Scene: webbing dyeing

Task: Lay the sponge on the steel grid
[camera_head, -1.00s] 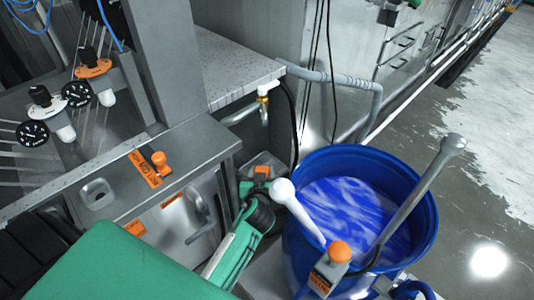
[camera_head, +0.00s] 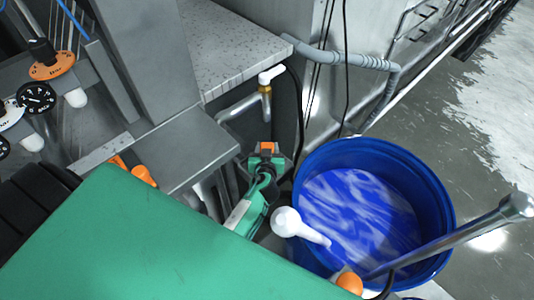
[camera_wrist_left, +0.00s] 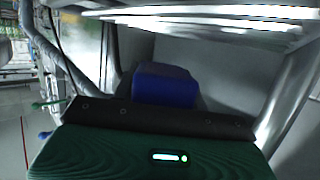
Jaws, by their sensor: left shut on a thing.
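My left gripper (camera_head: 265,166) shows small in the head view, at the end of a green and black arm part left of the blue bucket. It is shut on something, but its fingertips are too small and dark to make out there. In the left wrist view a blue block (camera_wrist_left: 165,86), perhaps the sponge, shows just beyond the gripper's black bar. A speckled steel shelf (camera_head: 235,45) stands above and behind the gripper in the head view; I cannot tell whether it is the steel grid. My right gripper is not in view.
A blue bucket (camera_head: 438,188) of blue and white liquid stands at the right, with a white-ended handle (camera_head: 290,222) and a metal rod (camera_head: 470,232) by it. A brass-fitted tap (camera_head: 265,88) and a grey hose (camera_head: 340,55) lie near the shelf. Wet floor is free at the far right.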

